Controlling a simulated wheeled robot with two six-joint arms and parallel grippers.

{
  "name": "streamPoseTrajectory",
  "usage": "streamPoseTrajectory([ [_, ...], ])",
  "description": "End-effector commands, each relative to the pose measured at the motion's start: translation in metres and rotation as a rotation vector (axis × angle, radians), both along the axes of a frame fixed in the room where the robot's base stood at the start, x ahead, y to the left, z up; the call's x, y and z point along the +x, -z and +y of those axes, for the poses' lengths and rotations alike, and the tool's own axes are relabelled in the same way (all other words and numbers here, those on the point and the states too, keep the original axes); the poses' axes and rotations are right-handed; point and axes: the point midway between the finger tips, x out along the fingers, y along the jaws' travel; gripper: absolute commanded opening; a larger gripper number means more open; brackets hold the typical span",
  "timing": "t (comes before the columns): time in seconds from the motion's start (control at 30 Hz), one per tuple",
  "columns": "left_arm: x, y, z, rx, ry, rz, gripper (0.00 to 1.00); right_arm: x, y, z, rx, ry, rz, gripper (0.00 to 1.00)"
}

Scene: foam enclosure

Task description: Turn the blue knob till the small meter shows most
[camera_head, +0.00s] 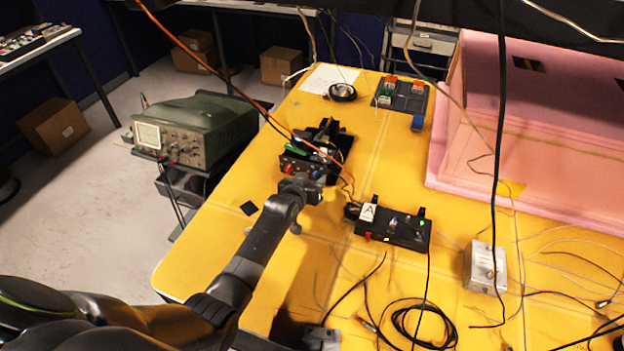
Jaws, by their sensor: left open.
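The blue knob (315,174) is a small blue spot on the front of a black device (293,163) on the yellow table. My left gripper (312,183) is right in front of that device, close to the blue knob. It is open. Its fingers partly cover the front of the device, and I cannot tell whether they touch the knob. A small white panel marked with an A (368,212), perhaps the small meter, stands on a second black box (405,233) to the right. Its reading is too small to make out. My right gripper is not seen.
A green oscilloscope (205,130) stands left of the table. A pink foam enclosure (540,130) fills the right back. A grey metal box (485,266) and loose cables lie at the front right. Wires hang across the view. The table left of the arm is mostly clear.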

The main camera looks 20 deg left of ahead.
Motion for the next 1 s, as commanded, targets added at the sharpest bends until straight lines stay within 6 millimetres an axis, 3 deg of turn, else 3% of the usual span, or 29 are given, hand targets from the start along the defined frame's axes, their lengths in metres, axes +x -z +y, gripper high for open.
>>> streamPoseTrajectory([
  [0.43, 0.0046, 0.0019, -0.0001, 0.0, 0.0, 0.0, 0.42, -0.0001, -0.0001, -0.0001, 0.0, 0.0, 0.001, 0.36],
  [0.77, 0.0045, 0.0019, -0.0001, 0.0, 0.0, 0.0, 0.0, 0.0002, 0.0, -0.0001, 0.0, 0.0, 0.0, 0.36],
  [1.0, 0.0046, 0.0029, 0.0009, -0.048, -0.001, 0.002, 0.0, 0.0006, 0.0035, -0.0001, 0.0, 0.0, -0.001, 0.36],
])
